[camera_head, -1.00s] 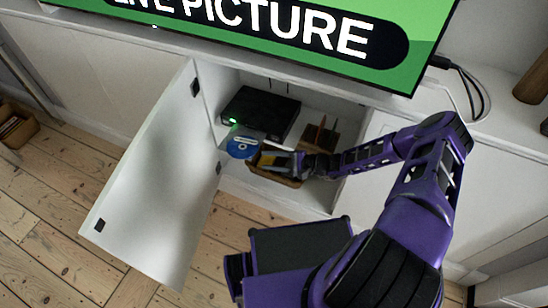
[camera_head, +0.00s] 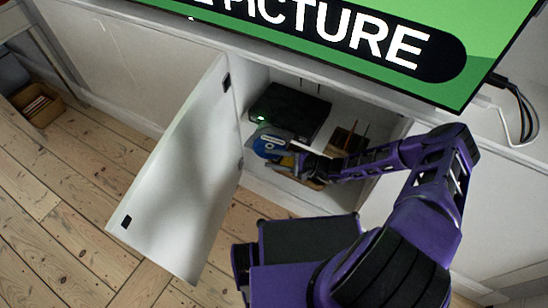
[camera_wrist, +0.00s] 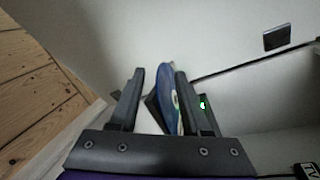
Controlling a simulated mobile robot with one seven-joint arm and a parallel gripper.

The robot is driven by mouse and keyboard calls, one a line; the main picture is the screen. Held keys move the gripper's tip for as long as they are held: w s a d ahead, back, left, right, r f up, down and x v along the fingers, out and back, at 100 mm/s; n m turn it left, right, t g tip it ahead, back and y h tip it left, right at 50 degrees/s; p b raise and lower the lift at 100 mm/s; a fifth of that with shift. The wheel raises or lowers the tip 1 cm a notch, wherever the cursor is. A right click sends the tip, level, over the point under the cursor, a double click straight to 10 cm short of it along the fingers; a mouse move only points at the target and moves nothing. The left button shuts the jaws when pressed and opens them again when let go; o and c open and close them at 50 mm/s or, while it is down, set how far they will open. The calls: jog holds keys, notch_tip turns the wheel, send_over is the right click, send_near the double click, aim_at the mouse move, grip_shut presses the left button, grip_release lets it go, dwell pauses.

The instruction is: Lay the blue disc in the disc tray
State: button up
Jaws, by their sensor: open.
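The blue disc (camera_head: 269,147) is at the front left of the black player in the open cabinet. In the wrist view the disc (camera_wrist: 168,90) appears edge-on between my gripper's fingers, close to the right one. My gripper (camera_head: 288,158) is open at the disc's right edge; its fingers (camera_wrist: 160,78) stand apart in the wrist view. A dark edge (camera_wrist: 153,108) shows beside the disc there and may be the disc tray. The tray is mostly hidden, and I cannot tell whether the disc rests on it.
The black player (camera_head: 291,110) with a green light sits on the cabinet shelf. The cabinet door (camera_head: 180,170) stands open at left. A wooden holder (camera_head: 346,142) is right of the player, behind my arm. A large green screen (camera_head: 380,35) overhangs above.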

grip_shut()
dwell(0.3)
